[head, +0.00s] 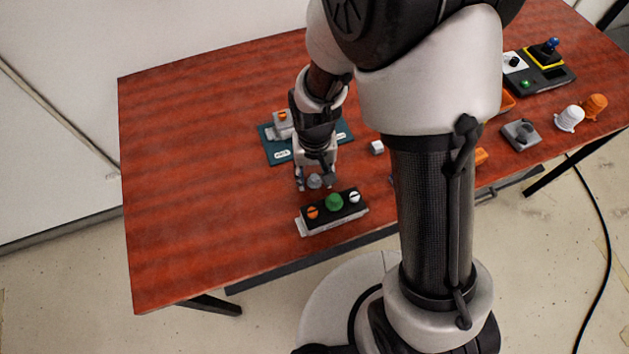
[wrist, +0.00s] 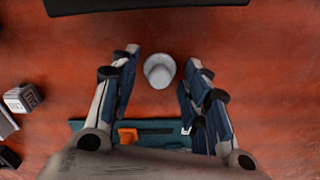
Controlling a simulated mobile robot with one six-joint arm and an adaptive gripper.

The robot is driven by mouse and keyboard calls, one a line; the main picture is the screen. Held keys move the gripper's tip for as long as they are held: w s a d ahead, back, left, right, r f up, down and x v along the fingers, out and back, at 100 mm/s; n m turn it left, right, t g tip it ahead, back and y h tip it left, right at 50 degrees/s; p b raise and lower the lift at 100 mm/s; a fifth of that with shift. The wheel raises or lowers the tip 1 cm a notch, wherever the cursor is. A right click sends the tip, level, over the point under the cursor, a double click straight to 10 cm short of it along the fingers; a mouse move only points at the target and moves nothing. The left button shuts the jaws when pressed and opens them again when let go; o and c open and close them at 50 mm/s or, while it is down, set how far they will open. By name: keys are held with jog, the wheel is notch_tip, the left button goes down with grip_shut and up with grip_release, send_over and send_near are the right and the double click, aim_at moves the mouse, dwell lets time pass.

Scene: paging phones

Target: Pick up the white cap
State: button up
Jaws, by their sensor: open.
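A small pale grey-white cap (head: 315,181) stands on the red-brown table, just behind the black button box. In the wrist view the cap (wrist: 159,72) lies between my two fingertips, with a gap on both sides. My gripper (head: 315,184) is open and points down around the cap; it also shows open in the wrist view (wrist: 163,60). Whether the fingertips touch the table cannot be told. A larger white cap-like piece (head: 569,119) stands at the table's right side, next to an orange one (head: 594,107).
The black button box (head: 347,212), with orange, green and white knobs, sits close in front. A teal plate (head: 275,152) with a grey block lies behind my gripper. A small white cube (head: 377,147) and a grey block (head: 521,135) stand rightward. The table's left is clear.

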jog(key=shift+r, duration=0.1)
jog(key=c, duration=0.9)
jog(key=shift+c, duration=0.2)
jog(key=shift+r, duration=0.1)
